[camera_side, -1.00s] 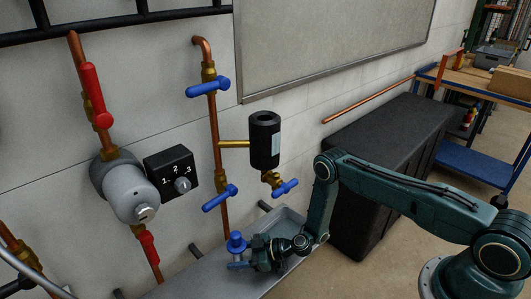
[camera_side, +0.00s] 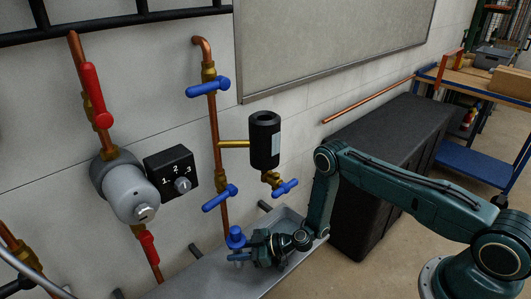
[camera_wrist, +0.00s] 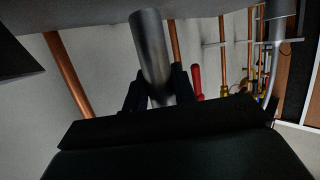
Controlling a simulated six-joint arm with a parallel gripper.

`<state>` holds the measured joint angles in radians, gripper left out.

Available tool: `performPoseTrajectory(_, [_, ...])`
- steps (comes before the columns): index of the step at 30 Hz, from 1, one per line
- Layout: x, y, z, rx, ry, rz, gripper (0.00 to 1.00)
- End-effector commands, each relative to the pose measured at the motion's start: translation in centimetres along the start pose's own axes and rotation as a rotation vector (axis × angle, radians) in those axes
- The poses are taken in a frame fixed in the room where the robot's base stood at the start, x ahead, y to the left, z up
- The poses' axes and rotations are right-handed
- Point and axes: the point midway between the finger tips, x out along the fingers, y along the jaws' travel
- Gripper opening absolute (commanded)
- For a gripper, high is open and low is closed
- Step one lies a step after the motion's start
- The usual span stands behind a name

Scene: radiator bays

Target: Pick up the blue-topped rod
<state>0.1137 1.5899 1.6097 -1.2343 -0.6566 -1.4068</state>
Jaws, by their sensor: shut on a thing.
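The blue-topped rod shows its blue top (camera_side: 236,238) in the side view, just above and left of my gripper's fingers. Its lower part is hidden behind the gripper there. In the wrist view, the rod's grey cylindrical body (camera_wrist: 150,45) stands up between my two dark fingers, slightly tilted. My gripper (camera_side: 243,254) is shut on the rod, low over the grey tray; it also shows in the wrist view (camera_wrist: 158,88). I cannot tell how far the rod's lower end is from the tray.
The grey tray (camera_side: 195,280) runs along the wall. Above it are a copper pipe with blue valve handles (camera_side: 208,87), a black cylinder (camera_side: 264,140) and a grey round unit (camera_side: 130,193) with a numbered dial box (camera_side: 171,171). A black chest (camera_side: 385,150) stands to the right.

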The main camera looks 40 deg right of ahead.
Motion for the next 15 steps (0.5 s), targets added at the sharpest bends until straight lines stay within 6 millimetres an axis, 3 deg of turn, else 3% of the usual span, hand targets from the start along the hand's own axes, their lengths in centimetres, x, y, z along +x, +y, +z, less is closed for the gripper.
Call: performPoseTrajectory(15, [-2.5, 0.1, -8.2, -0.003, 0.004, 0.001, 0.00])
